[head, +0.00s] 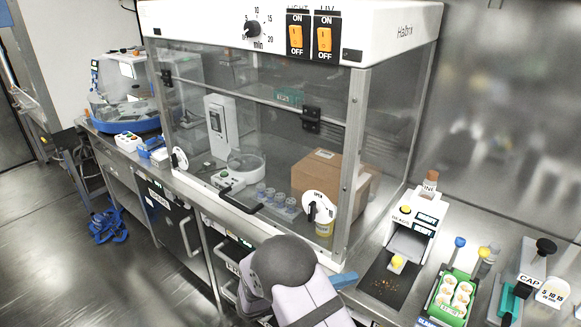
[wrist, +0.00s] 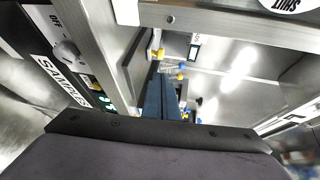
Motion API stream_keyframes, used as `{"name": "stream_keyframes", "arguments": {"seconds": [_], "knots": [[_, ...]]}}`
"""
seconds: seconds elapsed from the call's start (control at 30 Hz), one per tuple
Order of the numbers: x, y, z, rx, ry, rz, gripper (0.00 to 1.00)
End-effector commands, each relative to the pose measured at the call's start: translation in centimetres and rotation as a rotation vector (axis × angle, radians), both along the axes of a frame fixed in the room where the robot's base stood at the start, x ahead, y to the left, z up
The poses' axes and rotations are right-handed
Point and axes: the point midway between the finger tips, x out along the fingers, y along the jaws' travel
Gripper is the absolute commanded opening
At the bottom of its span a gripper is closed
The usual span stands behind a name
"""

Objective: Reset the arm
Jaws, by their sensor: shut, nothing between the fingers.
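My arm (head: 300,285) rises from the bottom middle of the head view, in front of the glass cabinet (head: 270,130). In the wrist view my gripper (wrist: 161,80) shows as two dark blue fingers side by side, shut with nothing between them. A blue piece at the arm's right in the head view looks like the gripper's end, close to the counter's front edge. The rest of the gripper is hidden behind the arm.
Inside the cabinet are a brown box (head: 335,180), a round white device (head: 245,163) and several small vials. On the counter to the right stand a white dispenser (head: 417,215), a green tray (head: 452,295) and a capping device (head: 540,285). Free floor lies at the left.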

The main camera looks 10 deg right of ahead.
Motion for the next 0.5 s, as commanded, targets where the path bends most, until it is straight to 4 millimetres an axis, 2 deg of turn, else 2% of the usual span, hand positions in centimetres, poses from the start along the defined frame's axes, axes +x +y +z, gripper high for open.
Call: {"name": "stream_keyframes", "arguments": {"seconds": [0.17, 0.3, 0.4, 0.5], "knots": [[-3.6, -2.2, 1.2, 0.179, -0.194, -0.201, 0.00], [-8.7, -3.6, 1.9, 0.385, -0.487, -0.509, 0.00], [-12.7, -3.4, 2.3, 0.519, -0.753, -0.793, 0.00], [-16.1, -2.1, 2.5, 0.610, -1.036, -1.104, 0.00]]}}
